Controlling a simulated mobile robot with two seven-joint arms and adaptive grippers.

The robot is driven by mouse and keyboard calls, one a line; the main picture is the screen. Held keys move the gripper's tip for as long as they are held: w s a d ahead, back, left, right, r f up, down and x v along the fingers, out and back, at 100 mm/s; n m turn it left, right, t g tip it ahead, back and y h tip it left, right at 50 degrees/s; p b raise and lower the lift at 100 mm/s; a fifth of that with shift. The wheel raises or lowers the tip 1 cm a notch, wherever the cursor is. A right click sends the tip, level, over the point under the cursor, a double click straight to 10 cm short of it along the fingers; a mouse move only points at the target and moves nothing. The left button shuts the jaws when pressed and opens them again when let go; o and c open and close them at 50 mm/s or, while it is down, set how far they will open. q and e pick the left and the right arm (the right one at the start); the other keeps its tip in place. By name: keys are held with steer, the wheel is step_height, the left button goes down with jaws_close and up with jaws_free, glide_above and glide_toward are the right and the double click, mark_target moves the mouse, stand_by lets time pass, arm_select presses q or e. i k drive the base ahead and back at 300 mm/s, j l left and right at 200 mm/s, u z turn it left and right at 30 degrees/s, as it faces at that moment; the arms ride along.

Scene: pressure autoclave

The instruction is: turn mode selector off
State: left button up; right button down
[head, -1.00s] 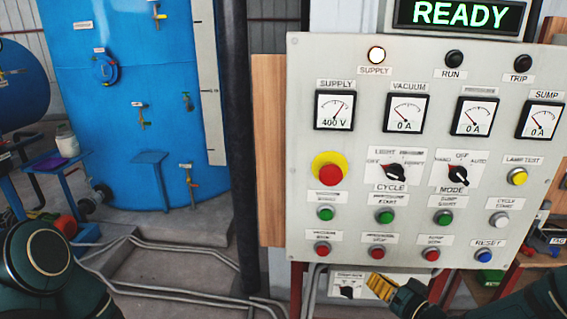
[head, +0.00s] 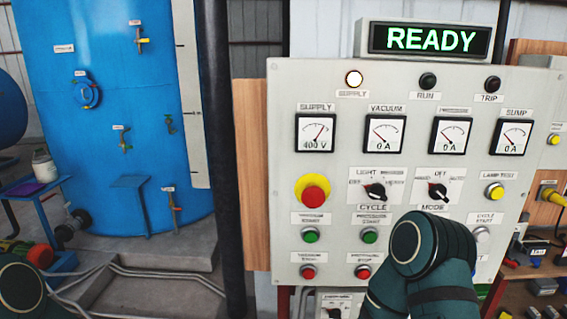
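The mode selector (head: 438,192) is a black rotary knob on the grey control panel, above the MODE label, with OFF printed above it. Its handle looks slanted rather than upright; I cannot tell for certain which position it points at. A dark green part of my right arm stands in front of the panel's lower right, below the selector and apart from it in the picture. My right gripper is not visible. Only a rounded piece of my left arm shows at the lower left; the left gripper is out of view.
A similar cycle selector (head: 375,191) sits just left of the mode selector. The red emergency button (head: 314,194) is further left, and the yellow lamp test button (head: 494,192) is to the right. My arm hides some lower buttons. The display (head: 430,39) reads READY.

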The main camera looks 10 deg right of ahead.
mark_target(438, 191)
steer(key=z, duration=1.35)
